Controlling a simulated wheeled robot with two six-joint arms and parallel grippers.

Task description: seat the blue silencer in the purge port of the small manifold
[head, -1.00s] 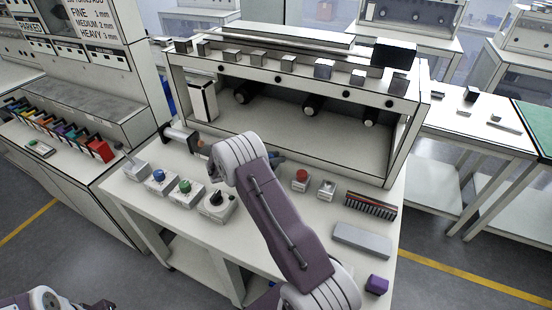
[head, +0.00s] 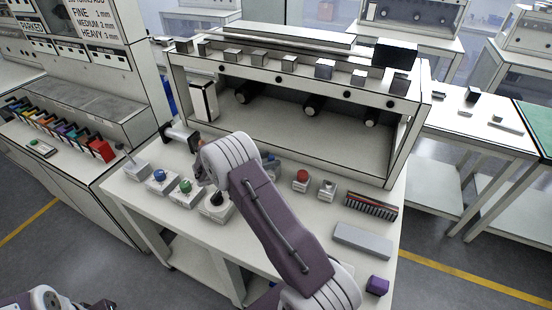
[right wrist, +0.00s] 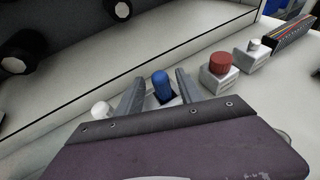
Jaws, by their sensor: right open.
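A blue rounded cylinder, which looks like the silencer (right wrist: 161,86), stands upright between the fingers of my right gripper (right wrist: 158,92) in the right wrist view. The fingers are open, with a gap on each side of it. It rises from a small pale block with a dark top, partly hidden by my gripper. In the head view a bit of blue (head: 269,158) shows beside my right forearm, which hides most of the gripper. I cannot tell which block is the small manifold, and no purge port is clear. My left arm shows only partly at the bottom left.
A red-capped block (head: 302,180) and a pale-capped block (head: 327,190) stand to the right, then a dark rack (head: 371,205), a grey bar (head: 362,240) and a purple block (head: 377,285). Blue (head: 159,175), green (head: 185,186) and black knobs stand left. A shelf frame rises behind.

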